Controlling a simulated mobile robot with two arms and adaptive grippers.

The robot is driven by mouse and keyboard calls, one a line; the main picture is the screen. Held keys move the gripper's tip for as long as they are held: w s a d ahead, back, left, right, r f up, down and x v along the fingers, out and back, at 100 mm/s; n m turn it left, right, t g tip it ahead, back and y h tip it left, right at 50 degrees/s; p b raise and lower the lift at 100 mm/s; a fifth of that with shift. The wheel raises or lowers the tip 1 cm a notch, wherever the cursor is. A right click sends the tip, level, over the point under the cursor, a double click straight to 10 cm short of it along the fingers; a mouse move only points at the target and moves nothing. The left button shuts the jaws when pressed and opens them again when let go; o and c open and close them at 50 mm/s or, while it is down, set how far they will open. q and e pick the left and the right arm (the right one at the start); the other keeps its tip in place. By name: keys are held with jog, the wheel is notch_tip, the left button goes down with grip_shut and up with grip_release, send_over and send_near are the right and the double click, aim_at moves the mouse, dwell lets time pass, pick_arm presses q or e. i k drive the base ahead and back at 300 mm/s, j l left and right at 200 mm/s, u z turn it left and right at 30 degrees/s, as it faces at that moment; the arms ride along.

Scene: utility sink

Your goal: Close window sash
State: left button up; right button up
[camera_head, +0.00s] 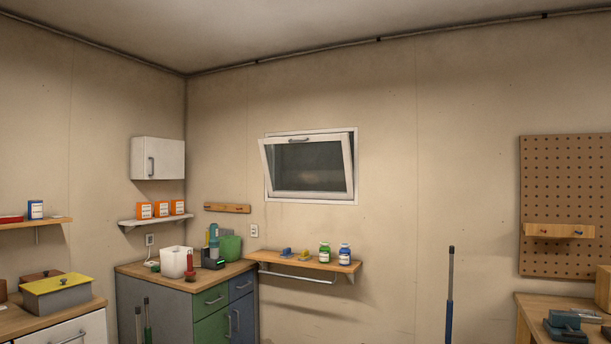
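The window sash (306,167) is a white-framed pane high on the far wall, in the middle of the head view. It is tilted open: its top edge leans out into the room from the white window frame (354,150), while its lower edge sits at the frame's bottom. A small handle (299,140) is at the middle of the sash's top rail. Neither of my grippers shows in this view.
Below the window a wooden shelf (292,259) holds jars and small items and juts from the wall. A cabinet (220,312) with a cluttered top stands left of it. A pegboard (563,190) and workbench are at right. The wall between is bare.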

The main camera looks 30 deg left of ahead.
aim_at(345, 136)
jog(key=i+j, duration=0.2)
jog(key=j, duration=0.15)
jog(key=i+j, duration=0.15)
jog(key=j, duration=0.2)
jog(key=i+j+z, duration=0.1)
jog(key=j, duration=0.3)
jog(key=i, duration=0.1)
